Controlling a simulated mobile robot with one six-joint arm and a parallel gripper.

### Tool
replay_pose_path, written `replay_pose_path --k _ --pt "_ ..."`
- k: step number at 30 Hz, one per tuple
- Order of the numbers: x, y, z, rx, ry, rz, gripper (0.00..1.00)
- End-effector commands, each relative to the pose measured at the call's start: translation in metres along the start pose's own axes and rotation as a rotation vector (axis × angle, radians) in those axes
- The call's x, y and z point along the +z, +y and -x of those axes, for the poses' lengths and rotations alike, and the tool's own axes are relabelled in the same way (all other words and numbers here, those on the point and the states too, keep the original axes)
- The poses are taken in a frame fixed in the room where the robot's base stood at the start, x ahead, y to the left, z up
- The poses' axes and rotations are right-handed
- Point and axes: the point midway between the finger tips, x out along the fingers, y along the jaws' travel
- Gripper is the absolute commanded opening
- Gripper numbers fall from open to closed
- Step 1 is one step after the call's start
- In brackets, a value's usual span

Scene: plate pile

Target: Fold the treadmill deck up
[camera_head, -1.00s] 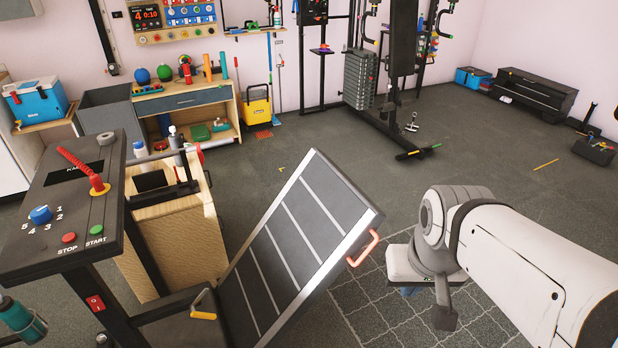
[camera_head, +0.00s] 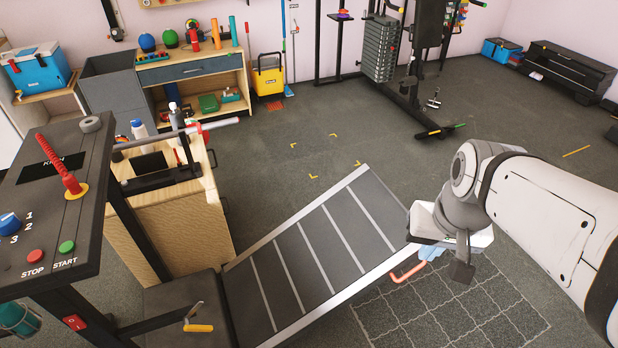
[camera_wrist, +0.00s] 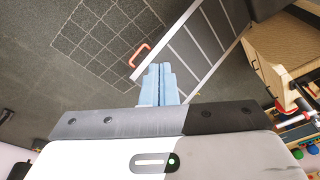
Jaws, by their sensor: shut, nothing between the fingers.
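The treadmill deck (camera_head: 312,262), dark with pale cross stripes and silver side rails, slopes up to the right from the base, partly raised. A red-orange handle (camera_head: 408,273) sticks out from its raised end and also shows in the wrist view (camera_wrist: 140,55). A yellow-handled lever (camera_head: 198,327) sits near the deck's hinge end. The treadmill console (camera_head: 50,195) with its red lever stands at left. My gripper (camera_head: 432,254) has its blue fingers shut and empty at the deck's raised end, beside the handle. In the wrist view its fingertips (camera_wrist: 159,68) appear just right of the handle, not around it; contact is unclear.
A wooden cabinet (camera_head: 170,232) with bottles stands behind the console. A grid-patterned floor mat (camera_head: 450,310) lies below the raised end. A weight machine (camera_head: 390,50) stands at the back. Open floor with yellow corner marks (camera_head: 314,176) lies beyond the deck.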

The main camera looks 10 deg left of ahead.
Motion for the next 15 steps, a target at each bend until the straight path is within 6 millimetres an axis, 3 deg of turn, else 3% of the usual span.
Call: replay_pose_path --k 5,15 --pt "-0.029 -0.020 -0.041 -0.091 -0.162 -0.172 0.00" --pt "-0.094 -0.085 -0.137 -0.254 -0.548 -0.542 0.00"
